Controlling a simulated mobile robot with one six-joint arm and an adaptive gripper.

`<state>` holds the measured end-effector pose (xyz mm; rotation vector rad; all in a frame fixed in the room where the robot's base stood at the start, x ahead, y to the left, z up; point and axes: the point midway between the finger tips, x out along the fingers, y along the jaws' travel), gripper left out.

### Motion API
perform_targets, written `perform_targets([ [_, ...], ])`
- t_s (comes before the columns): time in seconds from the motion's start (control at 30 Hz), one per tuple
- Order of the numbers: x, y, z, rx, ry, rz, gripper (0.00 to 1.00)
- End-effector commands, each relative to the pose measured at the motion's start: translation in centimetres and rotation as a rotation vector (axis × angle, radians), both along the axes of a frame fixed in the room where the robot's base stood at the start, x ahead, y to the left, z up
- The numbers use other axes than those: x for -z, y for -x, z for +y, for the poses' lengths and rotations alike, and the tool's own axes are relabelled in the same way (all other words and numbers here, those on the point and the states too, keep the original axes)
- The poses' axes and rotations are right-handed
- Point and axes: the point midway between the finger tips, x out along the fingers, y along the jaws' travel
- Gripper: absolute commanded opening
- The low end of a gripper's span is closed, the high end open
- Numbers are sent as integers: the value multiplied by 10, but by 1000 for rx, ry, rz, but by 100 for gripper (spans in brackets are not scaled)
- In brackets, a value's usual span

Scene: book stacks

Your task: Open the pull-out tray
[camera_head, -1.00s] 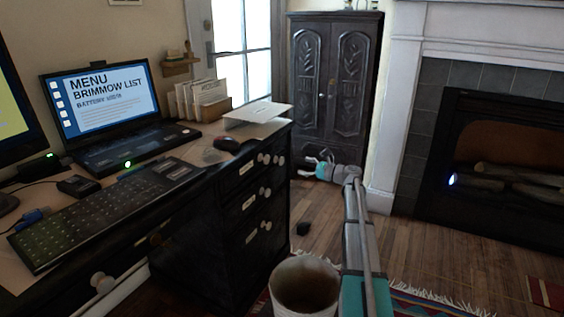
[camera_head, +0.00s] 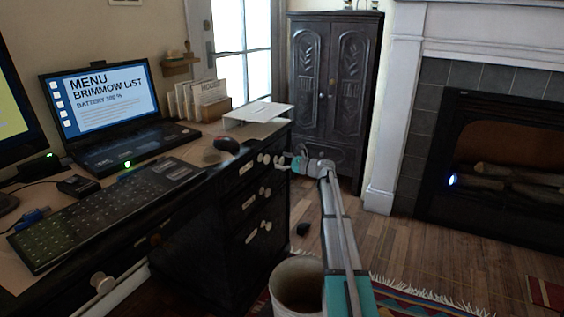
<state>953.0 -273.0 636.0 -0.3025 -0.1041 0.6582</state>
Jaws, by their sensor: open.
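The dark desk has a stack of drawers with pale round knobs on its right side. The top drawer (camera_head: 239,178) is flush with the desk front, its knobs (camera_head: 264,158) at the right. A wide front panel (camera_head: 135,255) under the keyboard has a pale knob (camera_head: 100,282). I cannot tell which of these is the pull-out tray. My gripper (camera_head: 281,163) is open beside the right knob of the top drawer, its fingertips close to that knob. Whether they touch is too small to tell.
A laptop (camera_head: 112,105), a keyboard (camera_head: 100,212) and a mouse (camera_head: 226,144) are on the desk. A pale bin (camera_head: 297,285) stands on the floor below my arm. A dark cabinet (camera_head: 335,85) and a fireplace (camera_head: 500,150) are behind.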

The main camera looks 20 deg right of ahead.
Motion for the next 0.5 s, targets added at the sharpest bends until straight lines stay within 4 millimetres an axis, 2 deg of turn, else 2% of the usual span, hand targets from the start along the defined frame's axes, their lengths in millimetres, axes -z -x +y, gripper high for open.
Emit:
perform_targets([
  [0.17,0,0,0,0,0,0,84],
  [0.5,0,0,0,0,0,0,21],
])
